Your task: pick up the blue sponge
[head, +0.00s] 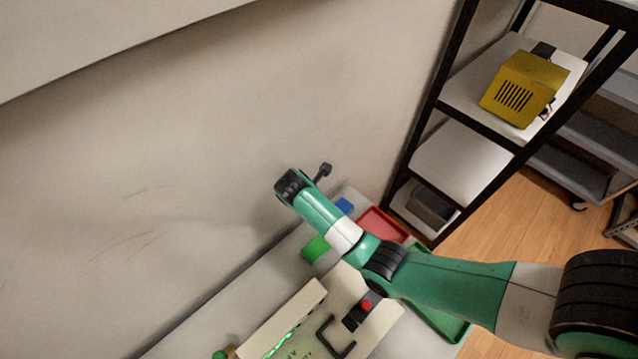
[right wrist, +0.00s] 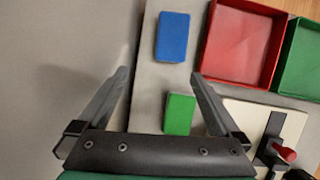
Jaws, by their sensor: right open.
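The blue sponge (right wrist: 172,37) is a small blue block lying flat on the grey table (right wrist: 146,88), near its edge by the wall. In the head view the blue sponge (head: 344,205) shows just beyond my right arm. My right gripper (right wrist: 160,75) is open and empty in the right wrist view, with the sponge ahead of its fingertips and apart from them. In the head view my right gripper (head: 322,172) is small and seen edge-on near the wall. My left gripper is in neither view.
A green block (right wrist: 180,113) lies near the right finger. A red tray (right wrist: 238,42) and a green tray (right wrist: 303,58) stand to the right. A pale device with a red knob (right wrist: 284,152) is at lower right. A shelf (head: 480,85) holds a yellow box (head: 522,88).

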